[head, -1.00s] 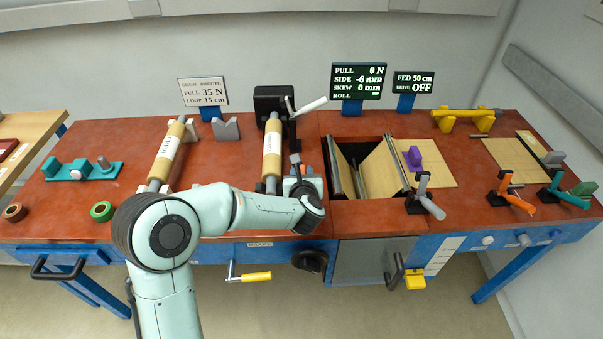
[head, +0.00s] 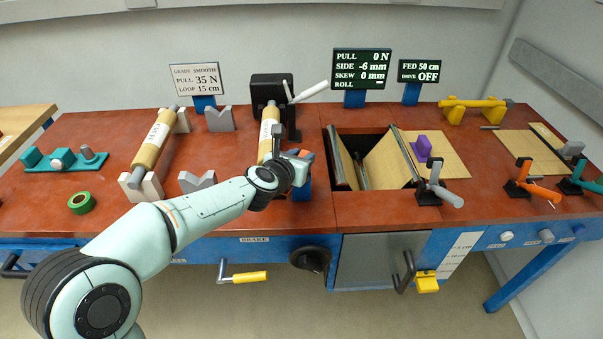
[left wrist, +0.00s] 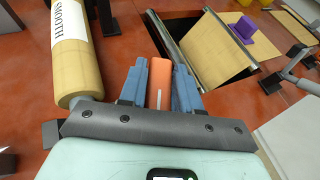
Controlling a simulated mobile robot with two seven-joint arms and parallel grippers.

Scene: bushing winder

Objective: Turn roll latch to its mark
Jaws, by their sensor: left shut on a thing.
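My left gripper (head: 301,163) is beside the front end of the middle paper roll (head: 268,138). In the left wrist view its two blue fingers (left wrist: 160,85) are shut on an upright orange handle (left wrist: 160,78), which looks like the roll latch. The handle's orange top (head: 306,155) shows a little in the head view; its base and any mark are hidden by my gripper. The roll, labelled SMOOTH (left wrist: 70,18), lies left of the fingers, apart from them. My right gripper is not in view.
A black stand with a white lever (head: 311,91) is at the roll's far end. An open bin (head: 370,160) lies to the right. The readout (head: 361,69) shows PULL 0 N, SIDE -6 mm, SKEW 0 mm.

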